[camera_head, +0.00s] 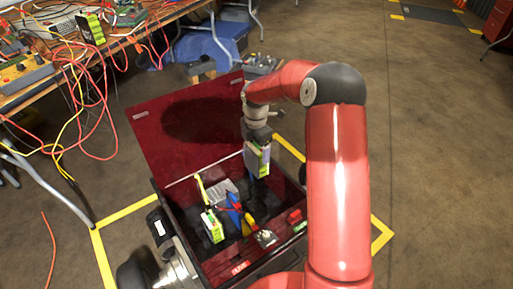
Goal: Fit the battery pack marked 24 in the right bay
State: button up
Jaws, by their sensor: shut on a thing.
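My gripper (258,143) is shut on a battery pack (257,160) with yellow-green edges and a grey-blue face. It holds the pack upright over the far right part of an open dark box. The pack's lower end is near or inside the box; contact cannot be told. Any number on it is too small to read. Another yellow-green and white pack (212,228) stands in the left part of the box. A black and yellow-green pack (90,29) is on the table at upper left. The bay itself cannot be made out.
The box's red lid (160,133) stands open behind it. The box also holds blue and yellow tools (236,212), a grey item (222,190) and a small red-green item (297,216). Red and yellow cables (75,110) hang off the cluttered table. Floor at right is clear.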

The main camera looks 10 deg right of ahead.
jog(key=shift+w, duration=0.15)
jog(key=shift+f+b, duration=1.15)
jog(key=shift+f, duration=0.8)
notch_tip(320, 180, down, 20)
jog(key=b, duration=1.4)
jog(key=shift+f+b, duration=0.7)
jog(key=shift+f, duration=0.65)
jog(key=o, duration=1.9)
jog(key=shift+r+p, duration=0.9)
jog(key=shift+r, duration=3.05)
